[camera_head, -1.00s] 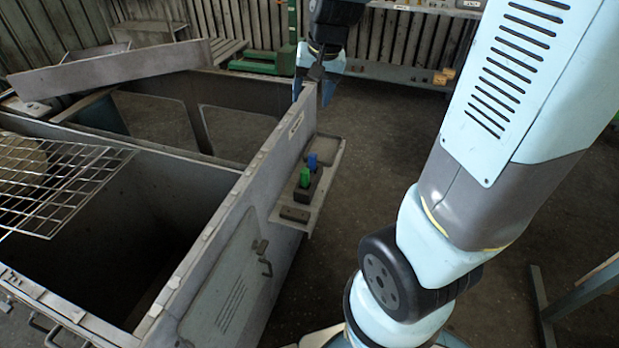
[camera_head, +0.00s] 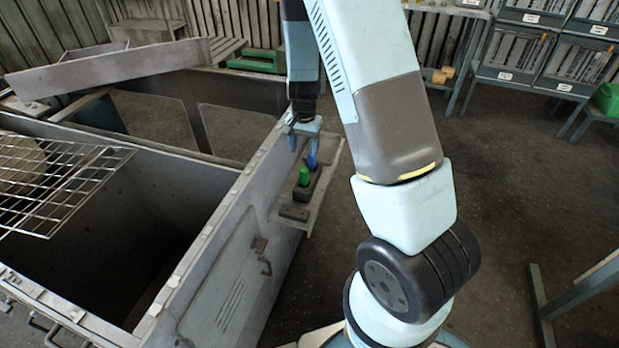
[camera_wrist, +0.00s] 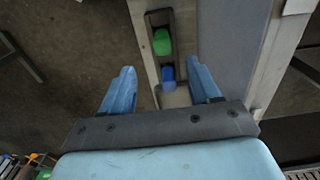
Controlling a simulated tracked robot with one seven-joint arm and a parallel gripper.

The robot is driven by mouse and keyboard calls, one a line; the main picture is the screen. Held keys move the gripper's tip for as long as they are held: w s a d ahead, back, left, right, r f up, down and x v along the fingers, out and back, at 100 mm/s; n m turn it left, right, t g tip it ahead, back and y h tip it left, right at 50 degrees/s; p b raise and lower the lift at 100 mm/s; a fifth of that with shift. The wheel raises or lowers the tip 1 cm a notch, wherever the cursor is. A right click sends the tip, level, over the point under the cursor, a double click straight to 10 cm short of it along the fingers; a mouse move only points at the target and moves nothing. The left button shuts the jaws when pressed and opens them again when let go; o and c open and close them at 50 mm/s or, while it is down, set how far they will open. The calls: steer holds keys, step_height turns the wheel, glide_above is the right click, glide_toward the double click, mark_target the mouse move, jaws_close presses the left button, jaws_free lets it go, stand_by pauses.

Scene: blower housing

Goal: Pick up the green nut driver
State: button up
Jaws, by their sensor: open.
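The green nut driver (camera_head: 303,177) stands in a dark holder (camera_head: 312,184) on a small shelf fixed to the side of the metal housing. In the wrist view its green handle (camera_wrist: 161,42) shows ahead of the fingers. A blue-handled tool (camera_head: 311,161) stands in the same holder, just behind the green one; the wrist view shows it (camera_wrist: 168,74) nearer my fingers. My gripper (camera_head: 303,146) is above the shelf near the blue handle. In the wrist view my gripper (camera_wrist: 163,88) is open, with nothing held between its blue fingers; the green handle lies beyond the fingertips.
The grey housing wall (camera_head: 222,225) rises beside the shelf (camera_head: 325,190). A wire grid (camera_head: 60,185) lies across the open housing at left. A loose panel (camera_head: 110,68) rests across its back. Floor to the right is mostly clear.

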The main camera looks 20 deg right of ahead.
mark_target(304, 178)
step_height(304, 178, down, 9)
steer(key=shift+r, duration=0.15)
steer(key=shift+w+f, duration=0.15)
steer(key=shift+f, duration=1.25)
steer(key=shift+w+f, duration=0.15)
steer(key=shift+f, duration=1.25)
steer(key=shift+c, duration=0.4)
jaws_close()
